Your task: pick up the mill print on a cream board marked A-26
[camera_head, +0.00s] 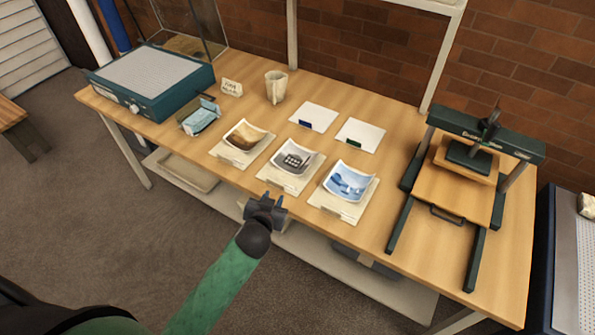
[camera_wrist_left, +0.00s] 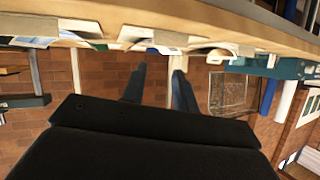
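Three curled prints lie on cream boards along the front of the table: a brown one (camera_head: 245,136) at left, a grey one with a dark gridded shape (camera_head: 295,157) in the middle, and a blue one (camera_head: 348,181) at right. The middle one may be the mill print; the board markings are too small to read. My left gripper (camera_head: 266,204) is in front of the table's front edge, below the middle board in the picture, apart from every board. Its two fingers stand apart and empty in the left wrist view (camera_wrist_left: 158,85). My right gripper is out of view.
Two white cards (camera_head: 314,116) (camera_head: 360,135) with blue and green tabs lie behind the prints. A press (camera_head: 470,170) stands at right, a teal-sided box (camera_head: 150,80) at left. A blue packet (camera_head: 201,118), a small sign (camera_head: 232,88) and a cup (camera_head: 276,87) are nearby.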

